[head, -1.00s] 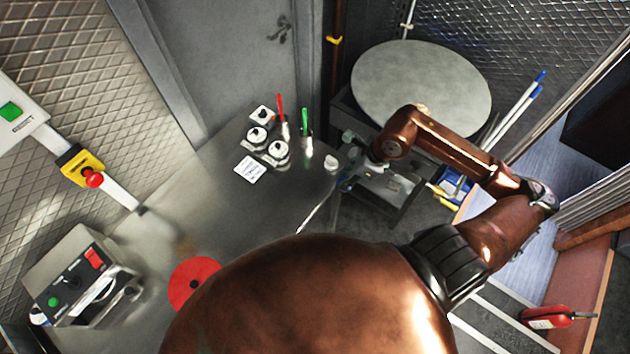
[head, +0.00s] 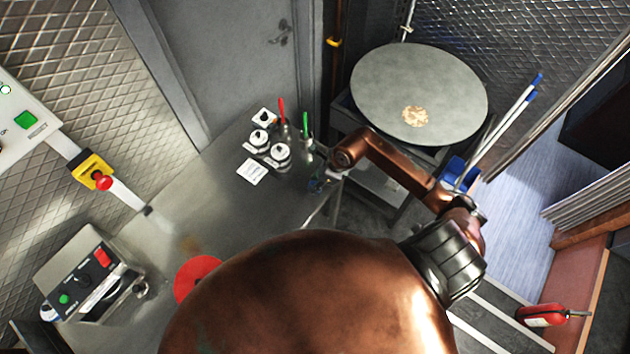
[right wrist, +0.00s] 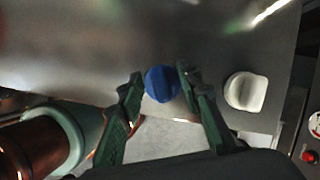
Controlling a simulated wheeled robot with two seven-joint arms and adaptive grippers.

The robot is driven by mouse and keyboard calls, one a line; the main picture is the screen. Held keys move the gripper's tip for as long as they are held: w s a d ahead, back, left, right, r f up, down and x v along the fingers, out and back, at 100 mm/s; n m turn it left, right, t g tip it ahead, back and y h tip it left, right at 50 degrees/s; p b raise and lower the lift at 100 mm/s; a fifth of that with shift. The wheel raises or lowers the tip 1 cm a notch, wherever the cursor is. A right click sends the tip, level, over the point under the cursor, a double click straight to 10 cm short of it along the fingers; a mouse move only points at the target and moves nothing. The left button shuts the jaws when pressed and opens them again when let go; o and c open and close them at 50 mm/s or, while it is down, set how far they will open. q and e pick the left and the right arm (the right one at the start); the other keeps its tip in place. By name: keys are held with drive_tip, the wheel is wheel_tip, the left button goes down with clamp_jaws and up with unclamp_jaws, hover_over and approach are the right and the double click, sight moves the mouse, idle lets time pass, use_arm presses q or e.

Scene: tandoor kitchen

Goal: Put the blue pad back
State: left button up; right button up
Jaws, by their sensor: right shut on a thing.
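The blue pad (right wrist: 161,83) is a small round blue piece. In the right wrist view it sits between the fingertips of my right gripper (right wrist: 160,84), which is shut on it. The grey metal table top (right wrist: 140,35) lies behind it; I cannot tell if the pad touches it. In the head view my right gripper (head: 318,183) is small, at the right edge of the metal table (head: 215,215), and the pad is hard to make out there. My left gripper is not in view.
A white rounded piece (right wrist: 246,91) lies right of the gripper. White-lidded jars (head: 278,153), a card (head: 251,172) and red- and green-handled tools stand behind. A red disc (head: 192,277) lies at the front. A round grey top (head: 420,85) stands at the back right.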

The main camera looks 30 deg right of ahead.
drive_tip(key=shift+f, duration=0.1)
drive_tip(key=o, duration=1)
drive_tip(key=b+v, duration=0.2)
drive_tip(key=v, duration=1)
